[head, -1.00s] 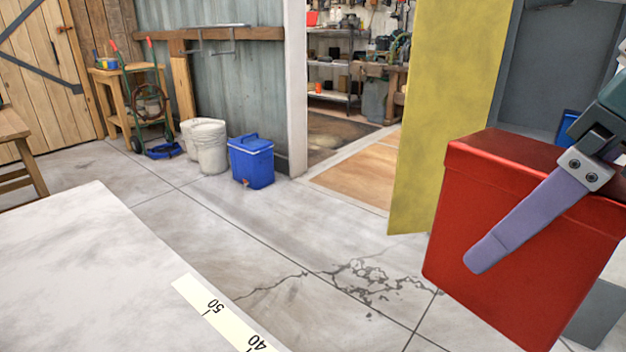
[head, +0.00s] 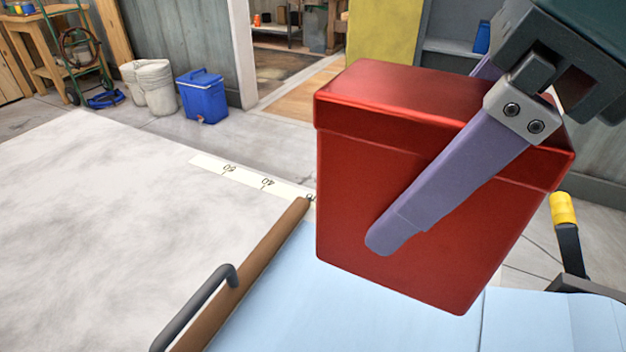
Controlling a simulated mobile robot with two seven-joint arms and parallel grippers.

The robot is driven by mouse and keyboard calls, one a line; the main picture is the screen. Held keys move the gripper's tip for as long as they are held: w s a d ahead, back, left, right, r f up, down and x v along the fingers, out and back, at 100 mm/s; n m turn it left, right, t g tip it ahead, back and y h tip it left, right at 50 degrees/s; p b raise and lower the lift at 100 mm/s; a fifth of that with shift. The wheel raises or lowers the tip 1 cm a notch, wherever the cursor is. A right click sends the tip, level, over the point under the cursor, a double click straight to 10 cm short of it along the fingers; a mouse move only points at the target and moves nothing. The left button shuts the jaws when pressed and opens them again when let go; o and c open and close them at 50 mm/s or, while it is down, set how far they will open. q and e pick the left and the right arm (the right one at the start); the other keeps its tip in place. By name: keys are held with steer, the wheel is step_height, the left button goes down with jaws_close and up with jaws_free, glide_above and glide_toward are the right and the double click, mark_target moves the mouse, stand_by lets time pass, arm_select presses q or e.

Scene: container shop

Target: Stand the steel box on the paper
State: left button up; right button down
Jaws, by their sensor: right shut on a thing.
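The steel box (head: 370,160) is a red lidded box, large in the middle of the head view. My right gripper (head: 430,190) is shut on it, with one purple finger across its near face and the other mostly hidden behind it. The box looks slightly tilted in the picture and appears to be held above the worktop; its underside is hidden. My left gripper is not in view.
The pale worktop (head: 90,230) is clear at left, with a ruler strip (head: 245,175) along its far edge. A brown bar (head: 250,270) with a grey handle (head: 200,305) borders the blue sheet. A yellow-handled black lever (head: 563,210) stands at right.

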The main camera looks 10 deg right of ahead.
steer(key=shift+f+b, duration=1.05)
steer(key=shift+f, duration=8.5)
steer(key=shift+f, duration=0.2)
jaws_free()
steer(key=shift+r, duration=0.1)
